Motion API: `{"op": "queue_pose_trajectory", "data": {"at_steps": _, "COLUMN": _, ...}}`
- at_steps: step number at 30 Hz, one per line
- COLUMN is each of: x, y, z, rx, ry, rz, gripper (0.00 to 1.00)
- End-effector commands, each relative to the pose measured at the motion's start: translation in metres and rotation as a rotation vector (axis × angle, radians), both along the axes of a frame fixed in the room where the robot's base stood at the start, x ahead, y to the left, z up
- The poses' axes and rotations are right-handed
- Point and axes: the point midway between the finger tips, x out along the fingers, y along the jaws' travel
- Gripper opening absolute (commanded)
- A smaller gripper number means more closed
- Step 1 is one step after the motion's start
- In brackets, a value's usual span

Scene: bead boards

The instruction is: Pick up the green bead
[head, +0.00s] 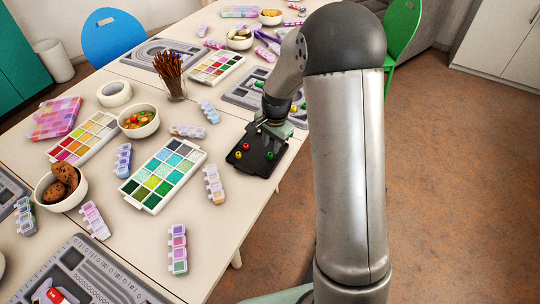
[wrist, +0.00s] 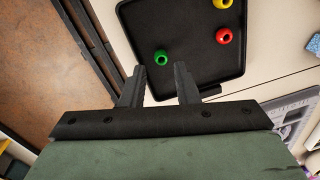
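The green bead (wrist: 161,57) lies on the black tray (wrist: 190,20) in the wrist view. It sits just beyond my gripper's fingertips, in line with the gap between them. My gripper (wrist: 159,70) is open, with nothing between its two dark fingers. A red bead (wrist: 224,36) and a yellow bead (wrist: 222,4) lie on the same tray, farther off to the right. In the head view the tray (head: 262,166) is at the table's right edge, with the red bead (head: 246,146) and yellow bead (head: 238,155) on its left part. The green bead (head: 270,156) is right of them, below my gripper.
A grey bead board (head: 240,95) with beads lies behind the tray. A paint palette (head: 163,175) and a pastel bead box (head: 214,184) stand left of it. A cup of pencils (head: 172,76) is farther back. The table edge drops to brown floor (head: 285,235) on the right.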

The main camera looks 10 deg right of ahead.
Motion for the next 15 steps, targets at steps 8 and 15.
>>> {"op": "queue_pose_trajectory", "data": {"at_steps": 8, "x": 0.006, "y": -0.002, "z": -0.036, "rx": 0.001, "ry": 0.004, "rz": -0.002, "gripper": 0.28}}
{"op": "queue_pose_trajectory", "data": {"at_steps": 15, "x": 0.008, "y": 0.000, "z": -0.051, "rx": 0.000, "ry": -0.001, "rz": 0.000, "gripper": 0.28}}
